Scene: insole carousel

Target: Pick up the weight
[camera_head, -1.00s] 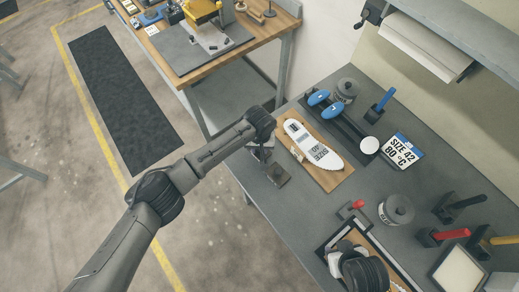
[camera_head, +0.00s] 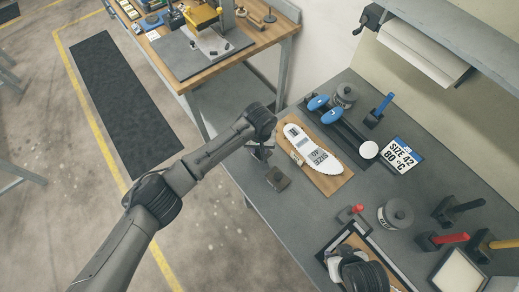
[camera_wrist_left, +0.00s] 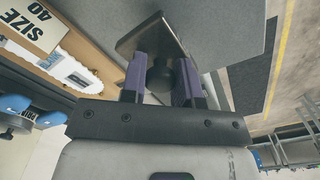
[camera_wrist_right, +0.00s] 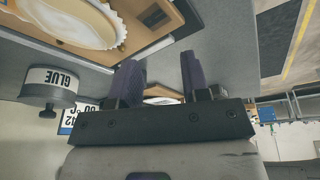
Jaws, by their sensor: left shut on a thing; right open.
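The weight (camera_head: 278,179) is a dark metal block with a knob on top, near the left edge of the grey bench. My left gripper (camera_head: 262,150) reaches down over it. In the left wrist view the purple fingers (camera_wrist_left: 162,78) are shut on its dark knob, and the flat metal plate of the weight (camera_wrist_left: 152,38) shows beyond them. I cannot tell whether it touches the bench. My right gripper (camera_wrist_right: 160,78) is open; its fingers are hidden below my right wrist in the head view.
A white insole (camera_head: 309,144) lies on a wooden board (camera_head: 329,188) just right of the weight. A glue pot (camera_head: 396,216), a red-knobbed part (camera_head: 354,210) and a framed station (camera_head: 374,235) lie near my right gripper.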

